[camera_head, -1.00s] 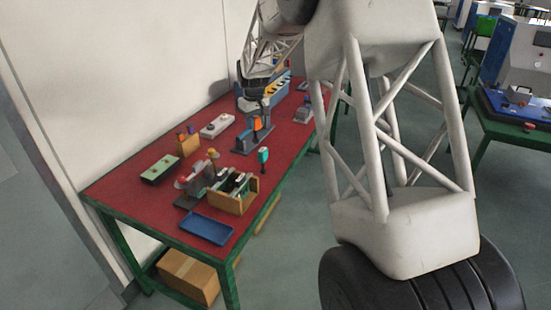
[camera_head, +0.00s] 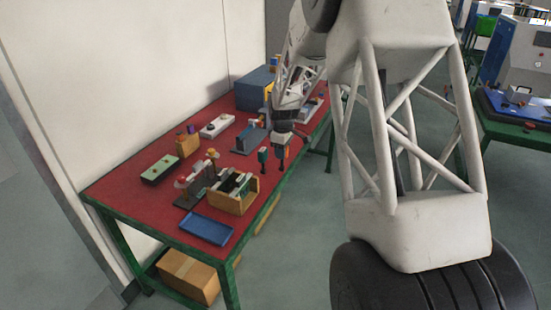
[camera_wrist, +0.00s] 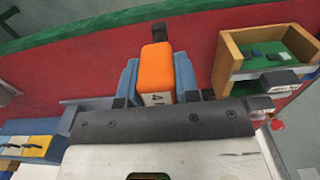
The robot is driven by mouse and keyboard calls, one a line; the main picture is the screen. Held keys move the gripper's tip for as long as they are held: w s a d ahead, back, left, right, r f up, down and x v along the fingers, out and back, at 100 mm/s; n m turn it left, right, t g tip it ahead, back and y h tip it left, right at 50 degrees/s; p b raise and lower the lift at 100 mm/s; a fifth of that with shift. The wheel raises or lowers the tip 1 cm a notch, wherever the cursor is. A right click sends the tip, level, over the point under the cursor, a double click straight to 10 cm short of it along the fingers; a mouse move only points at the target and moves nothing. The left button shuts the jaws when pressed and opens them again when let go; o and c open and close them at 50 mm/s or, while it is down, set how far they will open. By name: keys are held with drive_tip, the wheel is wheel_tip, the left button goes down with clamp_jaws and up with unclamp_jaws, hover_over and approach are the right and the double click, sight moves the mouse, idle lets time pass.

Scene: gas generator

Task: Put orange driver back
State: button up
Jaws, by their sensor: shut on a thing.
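The orange driver (camera_wrist: 157,68) is between the two blue fingers of my gripper (camera_wrist: 158,80) in the wrist view, with its dark end beyond them. In the head view, my gripper (camera_head: 283,148) is shut on it near the right-hand edge of the red table, and the driver hangs below. The driver is small there, and I cannot tell its gap from the table. A teal-green driver (camera_head: 263,155) stands upright just left of it. A blue-grey stand (camera_head: 249,138) is further left and behind; my gripper is apart from it.
A wooden box with dark items (camera_head: 236,203) and a blue tray (camera_head: 206,228) are toward the near end. A large blue box (camera_head: 254,92) stands at the back. A white power strip (camera_head: 217,125) lies near the wall. Bare red tabletop lies between several of these.

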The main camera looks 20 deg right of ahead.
drive_tip(key=w+d+f, duration=0.1)
drive_tip(key=w+d, duration=0.2)
drive_tip(key=w, duration=1.1)
drive_tip(key=shift+w+f, duration=0.2)
drive_tip(key=shift+w, duration=0.2)
drive_tip(key=shift+w, duration=0.15)
drive_tip(key=shift+w+d+f, duration=0.1)
drive_tip(key=shift+w+f, duration=0.05)
drive_tip(key=shift+f, duration=0.75)
drive_tip(key=shift+w+f, duration=0.15)
drive_tip(key=shift+f, duration=0.75)
drive_tip(key=shift+f, duration=0.15)
drive_tip(key=o, duration=1)
